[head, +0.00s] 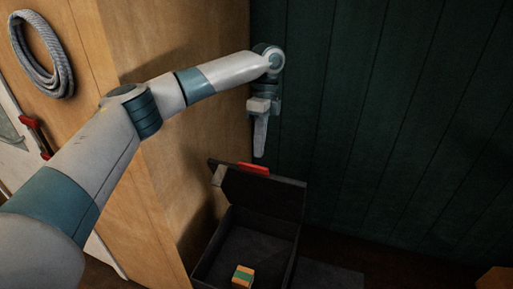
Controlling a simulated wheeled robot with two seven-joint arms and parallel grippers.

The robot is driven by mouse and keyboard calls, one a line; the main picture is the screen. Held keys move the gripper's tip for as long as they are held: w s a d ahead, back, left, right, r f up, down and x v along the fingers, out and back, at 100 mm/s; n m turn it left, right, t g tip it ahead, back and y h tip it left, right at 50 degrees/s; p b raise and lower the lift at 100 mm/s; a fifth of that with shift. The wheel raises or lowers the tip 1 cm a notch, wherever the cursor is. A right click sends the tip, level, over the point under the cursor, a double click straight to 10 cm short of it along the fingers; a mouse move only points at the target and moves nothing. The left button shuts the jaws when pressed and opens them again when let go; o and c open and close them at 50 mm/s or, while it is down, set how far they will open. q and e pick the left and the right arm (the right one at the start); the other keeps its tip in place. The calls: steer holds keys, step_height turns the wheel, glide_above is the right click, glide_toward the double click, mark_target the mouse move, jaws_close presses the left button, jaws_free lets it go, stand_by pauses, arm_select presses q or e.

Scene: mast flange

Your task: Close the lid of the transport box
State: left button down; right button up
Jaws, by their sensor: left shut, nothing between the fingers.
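The dark transport box (287,268) stands low in the middle of the head view, beside a wooden wall. Its lid (262,194) stands up, tilted open, at the back of the box, with a red part (254,168) on its top edge. A small block with orange and green bands (243,276) lies inside the box. My left gripper (260,152) points down above and behind the lid's top edge. Its fingers are together and hold nothing. I cannot tell if it touches the lid. My right gripper is not in view.
A wooden wall or cabinet side (165,195) rises close on the left of the box. A dark green panelled wall (400,130) is behind. A coiled grey hose (42,55) hangs at upper left. Dark floor to the right of the box looks mostly clear.

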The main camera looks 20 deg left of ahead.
arm_select(q)
steer(key=shift+s+f+p, duration=0.2)
steer(key=shift+s+p, duration=0.05)
steer(key=shift+s, duration=0.35)
steer(key=shift+s+f+p, duration=0.15)
steer(key=shift+s+p, duration=0.1)
steer(key=shift+s, duration=0.3)
steer(key=shift+f, duration=0.1)
steer(key=shift+f, duration=0.1)
